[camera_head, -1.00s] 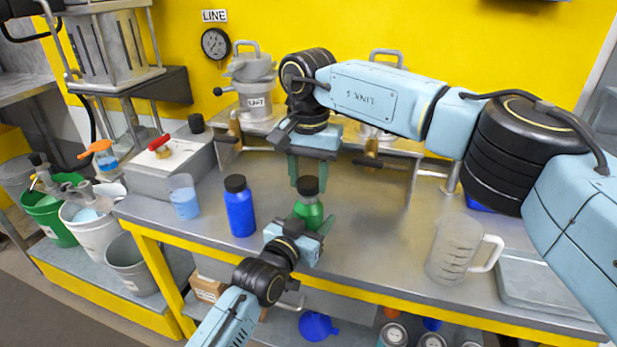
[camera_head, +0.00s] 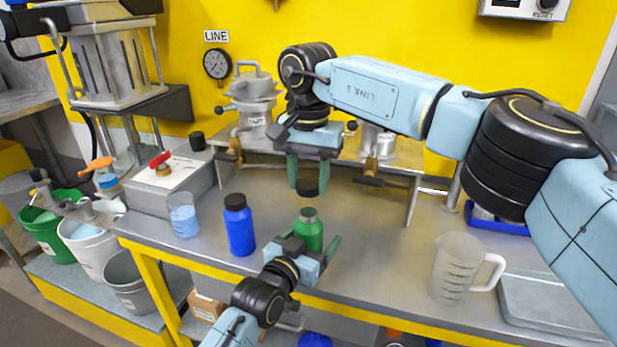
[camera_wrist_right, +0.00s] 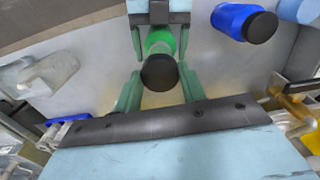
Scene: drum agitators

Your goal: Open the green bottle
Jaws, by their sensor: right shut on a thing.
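The green bottle (camera_head: 308,232) stands upright on the bench with its neck bare. Its black cap (camera_head: 308,187) is held above it, apart from the neck. My right gripper (camera_head: 307,180) points down and is shut on the cap, which also shows in the right wrist view (camera_wrist_right: 160,73) between the green fingers. My left gripper (camera_head: 312,242) reaches in from the front with one finger on each side of the bottle. The green body (camera_wrist_right: 161,41) shows between those fingers in the right wrist view. Whether they press on it is unclear.
A blue bottle (camera_head: 239,226) with a black cap stands just left of the green one. A beaker (camera_head: 184,217) is further left. A clear jug (camera_head: 458,268) and a grey tray (camera_head: 549,301) are at right. A metal stand (camera_head: 411,195) is behind.

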